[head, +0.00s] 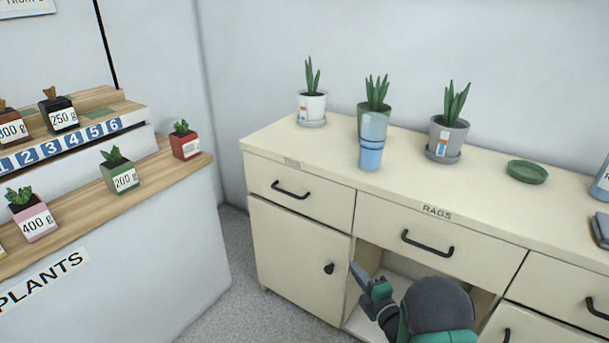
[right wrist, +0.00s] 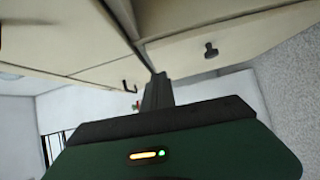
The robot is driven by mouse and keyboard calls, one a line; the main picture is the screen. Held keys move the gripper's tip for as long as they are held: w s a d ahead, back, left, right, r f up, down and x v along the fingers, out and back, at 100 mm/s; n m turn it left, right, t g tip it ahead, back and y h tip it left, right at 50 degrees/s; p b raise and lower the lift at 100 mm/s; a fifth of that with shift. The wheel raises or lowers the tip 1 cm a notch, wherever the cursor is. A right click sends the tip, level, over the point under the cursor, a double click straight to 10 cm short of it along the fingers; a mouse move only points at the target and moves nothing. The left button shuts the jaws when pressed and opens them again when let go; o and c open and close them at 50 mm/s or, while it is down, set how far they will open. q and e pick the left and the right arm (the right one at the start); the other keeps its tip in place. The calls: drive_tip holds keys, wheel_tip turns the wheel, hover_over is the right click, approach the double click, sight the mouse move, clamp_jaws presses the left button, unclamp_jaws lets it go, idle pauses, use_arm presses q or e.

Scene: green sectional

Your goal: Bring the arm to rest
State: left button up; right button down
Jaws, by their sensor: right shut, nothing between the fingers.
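My right arm comes in at the bottom of the head view, with a dark grey and green link in front of the cabinet (head: 300,240). My right gripper (head: 358,272) is shut and empty, just in front of the open cupboard bay below the drawer marked RAGS. In the right wrist view the shut gripper (right wrist: 159,80) points at the cabinet front, near a door with a dark knob (right wrist: 210,50). I cannot tell whether it touches the cabinet. My left gripper is not in view.
On the cabinet top stand several potted plants, a blue cup (head: 371,143) and an empty green saucer (head: 527,171). Grey floor (head: 245,270) lies free between shelf and cabinet.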

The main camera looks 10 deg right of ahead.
drive_tip(key=s+a+m+g+h, duration=0.1)
drive_tip(key=s+m+g+h, duration=0.1)
drive_tip(key=s+m+g, duration=1)
drive_tip(key=s+a+m+g+h, duration=0.1)
drive_tip(key=s+m+g+h, duration=0.15)
drive_tip(key=s+m, duration=1.05)
drive_tip(key=s+r+n+p, duration=0.2)
drive_tip(key=s+r+p, duration=0.1)
drive_tip(key=r+p, duration=1.4)
drive_tip(key=s+r+n+p, duration=0.2)
drive_tip(key=s+r+p, duration=0.1)
drive_tip(key=r+p, duration=1.5)
drive_tip(key=shift+s+p, duration=0.15)
drive_tip(key=shift+p, duration=0.15)
drive_tip(key=shift+d, duration=0.1)
